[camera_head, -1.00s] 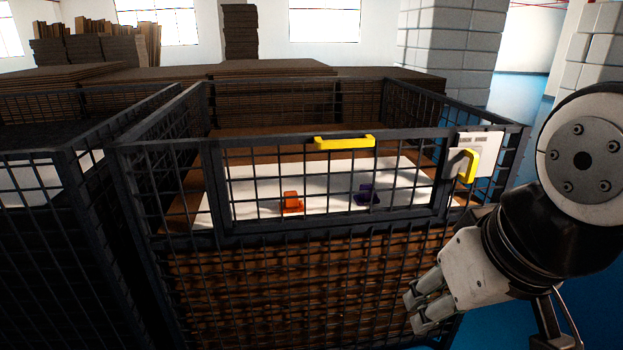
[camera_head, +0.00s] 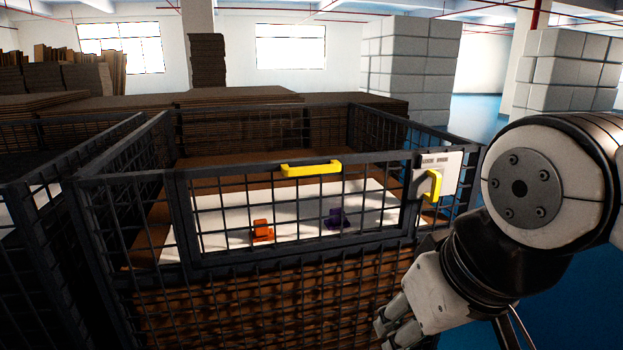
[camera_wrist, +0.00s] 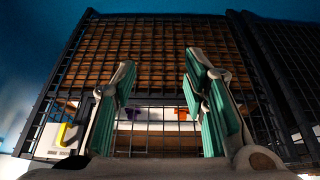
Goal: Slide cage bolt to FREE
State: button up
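The yellow bolt handle (camera_head: 433,185) is on a white plate (camera_head: 445,165) at the upper right corner of the cage's front. Small dark marks at the plate's top are too small to read. My gripper (camera_head: 386,327) is in front of the cage's mesh, below and left of the bolt, not touching it. In the wrist view my gripper (camera_wrist: 158,70) has its two green-padded fingers apart with nothing between them. A yellow part (camera_wrist: 62,134), likely the bolt handle, shows at lower left there.
The dark mesh cage (camera_head: 190,270) has a front panel with a yellow bar (camera_head: 311,169) on its top edge. Inside, an orange piece (camera_head: 262,231) and a purple piece (camera_head: 336,218) lie on a white sheet (camera_head: 285,205). Another cage (camera_head: 30,215) stands close at left. Blue floor is at right.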

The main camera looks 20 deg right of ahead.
dwell(0.3)
jog(key=shift+c, duration=0.6)
jog(key=w+d+m+t+h+b, duration=0.25)
jog(key=w+d, duration=0.75)
jog(key=w, duration=0.6)
jog(key=t+h+b, duration=0.2)
jog(key=t, duration=0.5)
send_near(437, 189)
jog(key=s+a+r, duration=0.2)
jog(key=s+a, duration=0.2)
jog(key=a, duration=0.2)
jog(key=d+f+t+y+b, duration=0.1)
jog(key=d+f+t+b, duration=0.15)
jog(key=d+f, duration=0.3)
jog(key=shift+t, duration=0.4)
jog(key=w+d, duration=0.1)
jog(key=w, duration=0.3)
jog(key=w+d, duration=0.1)
jog(key=w, duration=0.4)
jog(key=w+d+r, duration=0.1)
jog(key=w, duration=0.4)
jog(key=shift+d+p, duration=0.3)
grip_shut()
